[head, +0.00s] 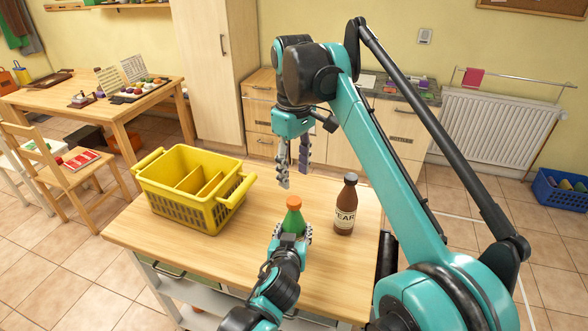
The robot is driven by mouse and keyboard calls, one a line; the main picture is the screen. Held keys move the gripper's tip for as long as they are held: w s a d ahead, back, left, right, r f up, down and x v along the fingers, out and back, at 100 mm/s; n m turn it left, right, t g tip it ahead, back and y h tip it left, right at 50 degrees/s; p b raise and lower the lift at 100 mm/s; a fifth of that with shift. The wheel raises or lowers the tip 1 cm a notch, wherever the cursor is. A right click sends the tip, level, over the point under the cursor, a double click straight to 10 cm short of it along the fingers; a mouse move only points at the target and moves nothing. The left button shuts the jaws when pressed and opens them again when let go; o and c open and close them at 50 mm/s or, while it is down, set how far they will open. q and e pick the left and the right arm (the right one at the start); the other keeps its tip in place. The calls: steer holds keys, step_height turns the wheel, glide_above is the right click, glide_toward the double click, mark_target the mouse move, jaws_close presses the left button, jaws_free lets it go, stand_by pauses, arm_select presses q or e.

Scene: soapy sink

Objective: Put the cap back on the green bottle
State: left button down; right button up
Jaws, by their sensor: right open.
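The green bottle (293,219) stands upright on the wooden table, with an orange cap (294,202) on its top. I cannot tell whether the cap is screwed tight. My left gripper (292,235) comes in from the bottom of the head view, with a finger on each side of the bottle's body, and appears closed around it. The bottle's lower part is hidden behind this gripper. My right gripper (294,178) is open and empty. It points down above the bottle and cap, with a visible gap from the cap.
A brown bottle (346,206) with a pale label stands just right of the green bottle. A yellow divided basket (180,208) sits at the table's left. The table (205,253) is bare at its front left. Wooden cabinets (262,105) stand behind.

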mark_target(294, 200)
steer(key=shift+f, duration=4)
jaws_close()
steer(key=shift+o, duration=0.8)
jaws_free()
